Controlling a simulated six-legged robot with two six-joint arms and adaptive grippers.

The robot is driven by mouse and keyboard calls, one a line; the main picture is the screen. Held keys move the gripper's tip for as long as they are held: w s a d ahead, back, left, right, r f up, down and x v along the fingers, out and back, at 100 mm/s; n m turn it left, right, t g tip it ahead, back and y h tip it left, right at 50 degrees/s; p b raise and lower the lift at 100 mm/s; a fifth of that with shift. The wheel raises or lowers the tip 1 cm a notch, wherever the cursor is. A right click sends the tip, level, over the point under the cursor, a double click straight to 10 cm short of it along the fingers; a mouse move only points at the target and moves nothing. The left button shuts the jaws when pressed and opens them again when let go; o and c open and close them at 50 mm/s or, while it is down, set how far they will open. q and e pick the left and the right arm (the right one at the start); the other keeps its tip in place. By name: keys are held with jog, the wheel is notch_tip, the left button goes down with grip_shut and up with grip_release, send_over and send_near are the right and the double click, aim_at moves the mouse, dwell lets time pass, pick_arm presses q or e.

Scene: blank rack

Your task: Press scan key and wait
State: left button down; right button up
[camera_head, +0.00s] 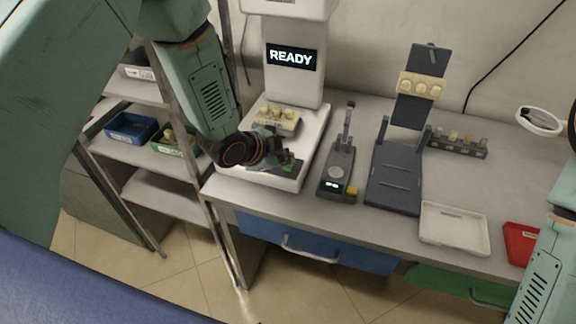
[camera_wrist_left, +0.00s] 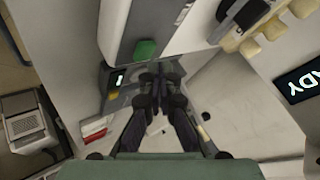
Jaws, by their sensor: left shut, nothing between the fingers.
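A white scanner (camera_head: 297,88) stands on the bench, and its dark display (camera_head: 291,57) reads READY. Its base (camera_head: 315,125) carries a holder with cream-coloured pieces (camera_head: 277,118); these also show in the left wrist view (camera_wrist_left: 262,28). A green key (camera_wrist_left: 145,50) is on the scanner's front in the left wrist view. My left gripper (camera_head: 285,156) is shut and empty over the front of the base, partly hiding the key area. In the left wrist view its fingertips (camera_wrist_left: 158,76) are close to the key; contact cannot be told. My right gripper is out of view.
Right of the scanner are a small grey device (camera_head: 338,170), a dark stand (camera_head: 395,180) with cream pieces, a rack (camera_head: 458,146), a white tray (camera_head: 453,243) and a red tray (camera_head: 520,243). Shelves with blue (camera_head: 131,128) and green bins (camera_head: 165,150) stand left.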

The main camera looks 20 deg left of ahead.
aim_at(285, 168)
pick_arm(q)
jog(key=shift+f, duration=0.35)
jog(key=shift+f+b, duration=0.45)
dwell(0.6)
dwell(0.4)
jog(key=shift+r+p, duration=0.8)
jog(key=shift+r, duration=0.1)
notch_tip(285, 168, up, 5)
jog(key=p, duration=0.4)
dwell(0.5)
